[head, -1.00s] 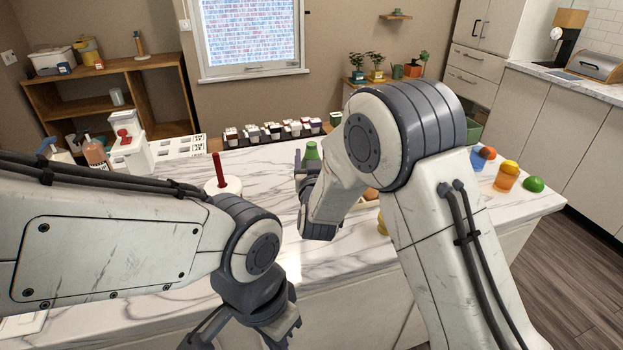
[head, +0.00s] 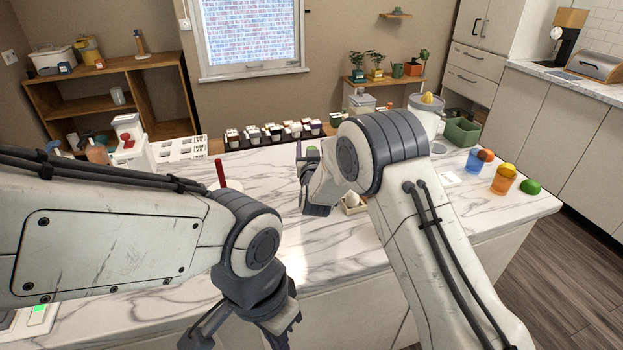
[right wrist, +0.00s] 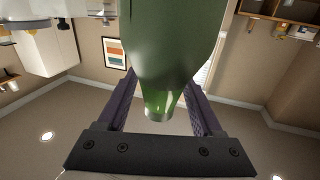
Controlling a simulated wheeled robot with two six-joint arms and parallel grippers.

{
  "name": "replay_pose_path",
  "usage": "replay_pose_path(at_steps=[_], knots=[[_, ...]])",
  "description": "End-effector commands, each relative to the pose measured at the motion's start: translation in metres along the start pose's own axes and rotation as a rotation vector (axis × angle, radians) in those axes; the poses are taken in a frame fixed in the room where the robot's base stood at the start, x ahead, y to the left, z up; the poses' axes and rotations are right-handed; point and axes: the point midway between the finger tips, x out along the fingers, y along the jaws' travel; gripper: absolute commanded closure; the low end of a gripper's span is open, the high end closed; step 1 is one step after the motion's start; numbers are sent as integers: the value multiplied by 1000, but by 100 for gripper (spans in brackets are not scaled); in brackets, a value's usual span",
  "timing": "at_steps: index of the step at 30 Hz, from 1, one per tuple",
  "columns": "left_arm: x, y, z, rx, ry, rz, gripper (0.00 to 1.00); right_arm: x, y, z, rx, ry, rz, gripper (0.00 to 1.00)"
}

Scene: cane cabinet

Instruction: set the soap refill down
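The soap refill, a green bottle (right wrist: 172,45), fills the upper middle of the right wrist view, its narrow end between the two dark fingers. My right gripper (right wrist: 160,105) appears shut on it, with a finger against each side. The bottle's other end is cut off, and any contact with the counter is hidden. My left gripper (head: 243,335) hangs at the bottom edge with its fingertips out of frame.
The marble counter (head: 335,240) has free room at its front. A small tray (head: 352,205) sits beside my right arm. A red rod (head: 220,173) stands left. A rack of small jars (head: 275,132) lines the back. Cups (head: 472,162) and fruit (head: 530,187) stand right.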

Motion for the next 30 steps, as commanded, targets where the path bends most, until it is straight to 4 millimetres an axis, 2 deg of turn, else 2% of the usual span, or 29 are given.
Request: replay_pose_path(at_steps=[1, 3, 5, 30], knots=[[0, 0, 0, 0, 0, 0, 100, 0, 0, 0, 0, 0, 0, 54], [0, 0, 0, 0, 0, 0, 100, 0, 0, 0, 0, 0, 0, 81], [0, 0, 0, 0, 0, 0, 100, 0, 0, 0, 0, 0, 0, 100], [0, 0, 0, 0, 0, 0, 100, 0, 0, 0, 0, 0, 0, 100]])
